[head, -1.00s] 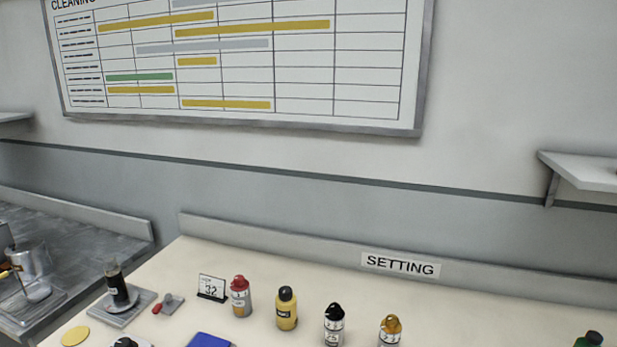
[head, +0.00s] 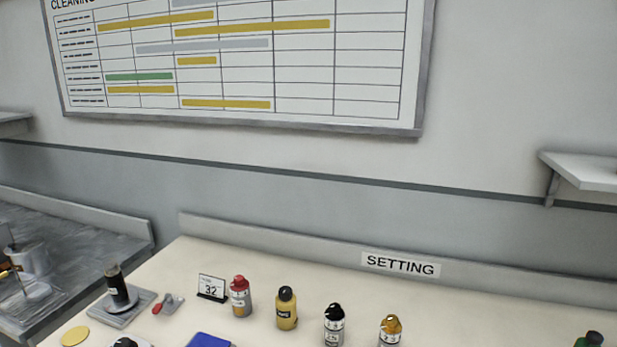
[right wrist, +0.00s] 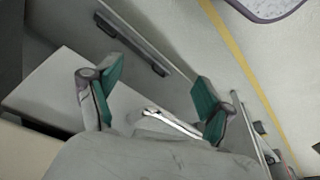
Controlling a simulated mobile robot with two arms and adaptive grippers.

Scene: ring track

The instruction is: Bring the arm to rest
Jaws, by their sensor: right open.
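My right gripper (right wrist: 155,95) shows in the right wrist view. Its two green-padded fingers are spread wide apart with nothing between them. Beyond the fingers are a pale panel or cabinet surface and the floor; the gripper appears clear of both. Neither gripper nor arm shows in the head view, so my left gripper is out of sight.
A pale bench (head: 250,260) labelled SETTING (head: 400,264) holds several bottles, including a red-capped one (head: 240,298) and a yellow one (head: 286,310). A number card (head: 212,288) stands beside them. A grey counter (head: 70,240) is at left. A yellow line (right wrist: 240,60) crosses the floor.

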